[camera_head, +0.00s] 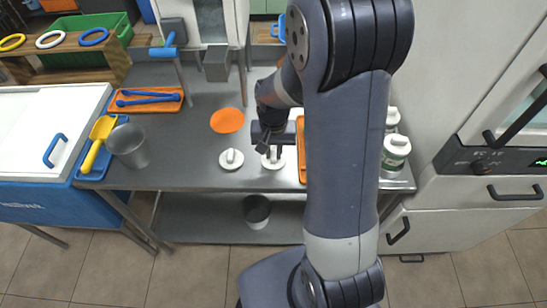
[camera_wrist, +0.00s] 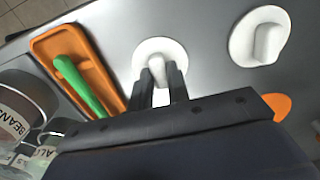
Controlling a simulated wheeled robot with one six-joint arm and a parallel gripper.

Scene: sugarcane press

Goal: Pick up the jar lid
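Two white round jar lids, each with a raised handle, lie on the grey metal table. One lid (camera_head: 231,160) lies to the left of my gripper; it shows at the upper right of the wrist view (camera_wrist: 259,37). The other lid (camera_head: 272,164) lies directly below my gripper (camera_head: 272,153). In the wrist view this lid (camera_wrist: 158,47) has its handle between the two dark fingertips of my gripper (camera_wrist: 161,77). The fingers stand apart on either side of the handle. I cannot tell whether they press on it. The lid appears to rest on the table.
An orange tray (camera_wrist: 47,47) with a green-handled tool (camera_wrist: 80,86) lies beside the lid. Jars (camera_head: 395,152) stand at the table's right end. An orange disc (camera_head: 227,120) lies behind the lids. A metal cup (camera_head: 129,146) stands at the left. Bare table lies between cup and lids.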

